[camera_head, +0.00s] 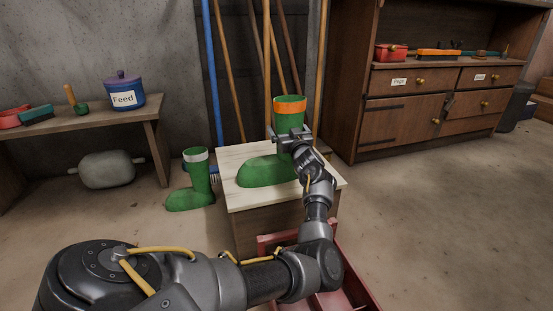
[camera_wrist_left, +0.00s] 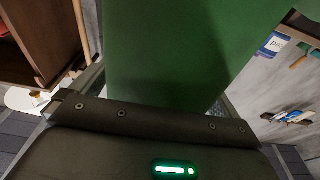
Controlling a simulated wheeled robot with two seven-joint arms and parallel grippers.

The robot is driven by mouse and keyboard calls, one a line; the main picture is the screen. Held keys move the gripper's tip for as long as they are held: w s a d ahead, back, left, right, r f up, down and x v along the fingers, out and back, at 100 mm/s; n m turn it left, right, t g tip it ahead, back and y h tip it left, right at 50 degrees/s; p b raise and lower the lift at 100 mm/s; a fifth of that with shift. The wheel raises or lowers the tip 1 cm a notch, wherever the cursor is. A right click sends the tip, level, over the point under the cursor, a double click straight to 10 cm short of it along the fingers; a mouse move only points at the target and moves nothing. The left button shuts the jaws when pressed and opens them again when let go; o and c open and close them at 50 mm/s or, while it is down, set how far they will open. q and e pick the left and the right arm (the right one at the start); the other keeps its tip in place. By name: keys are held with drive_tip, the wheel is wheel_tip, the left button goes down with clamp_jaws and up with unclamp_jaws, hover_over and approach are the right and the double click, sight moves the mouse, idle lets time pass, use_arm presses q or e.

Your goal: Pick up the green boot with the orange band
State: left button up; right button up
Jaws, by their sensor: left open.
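The green boot with the orange band (camera_head: 290,105) stands upright on a pale-topped wooden box, its toe pointing left. My left gripper (camera_head: 292,136) is at the boot's shaft, below the orange band, and hides part of it. In the left wrist view the green boot (camera_wrist_left: 165,50) fills the upper middle, close in front of the palm and between the fingers. The jaws are open; I cannot tell whether they touch the boot. My right gripper is not in view.
Another green boot with a white band (camera_head: 200,175) stands on the floor left of the wooden box (camera_head: 235,205). Long-handled tools (camera_head: 268,60) lean behind. A bench (camera_head: 130,118) bears a blue Feed pot (camera_head: 124,92). A wooden cabinet (camera_head: 400,120) stands right; red metal (camera_head: 355,275) lies below my arm.

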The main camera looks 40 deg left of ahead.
use_arm(q)
drive_tip(key=c, duration=1.9)
drive_tip(key=shift+r, duration=0.1)
drive_tip(key=shift+c, duration=0.2)
